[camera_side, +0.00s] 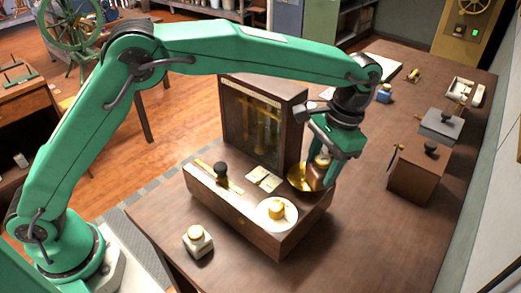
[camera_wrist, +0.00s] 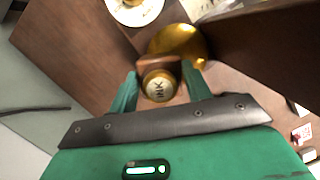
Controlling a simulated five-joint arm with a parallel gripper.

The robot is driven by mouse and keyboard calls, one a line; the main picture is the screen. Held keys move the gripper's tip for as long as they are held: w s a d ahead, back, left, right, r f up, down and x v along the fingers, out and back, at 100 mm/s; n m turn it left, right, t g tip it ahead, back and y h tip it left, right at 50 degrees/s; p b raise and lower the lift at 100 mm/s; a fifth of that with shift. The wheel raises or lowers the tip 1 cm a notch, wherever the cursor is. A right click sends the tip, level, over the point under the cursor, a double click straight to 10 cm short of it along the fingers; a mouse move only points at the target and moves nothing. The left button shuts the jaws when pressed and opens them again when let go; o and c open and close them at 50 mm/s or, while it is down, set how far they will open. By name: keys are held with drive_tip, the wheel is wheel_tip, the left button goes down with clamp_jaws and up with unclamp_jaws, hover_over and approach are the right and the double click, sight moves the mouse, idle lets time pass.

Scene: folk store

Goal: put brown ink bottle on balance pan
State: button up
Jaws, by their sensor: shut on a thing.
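My gripper (camera_side: 322,172) is shut on the brown ink bottle (camera_side: 316,177), which has a light cap. In the wrist view the bottle's round cap (camera_wrist: 158,86), marked INK, sits between the green fingers, with its brown body (camera_wrist: 159,65) beyond. The brass pan (camera_side: 296,183) lies just left of the bottle in the side view, and it also shows in the wrist view (camera_wrist: 184,40). The bottle overlaps the pan's edge in both views. I cannot tell whether they touch. A pale round dish (camera_side: 265,223) holds a brass piece (camera_side: 277,211) on the same wooden base (camera_side: 262,240).
A tall wooden glass-fronted case (camera_side: 232,122) stands close behind the pan. A wooden block (camera_side: 418,177) and a blue bottle (camera_side: 384,94) stand to the right. The front right tabletop is clear.

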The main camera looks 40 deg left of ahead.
drive_tip(key=shift+f, duration=0.15)
drive_tip(key=o, duration=1.1)
drive_tip(key=shift+v, duration=6.15)
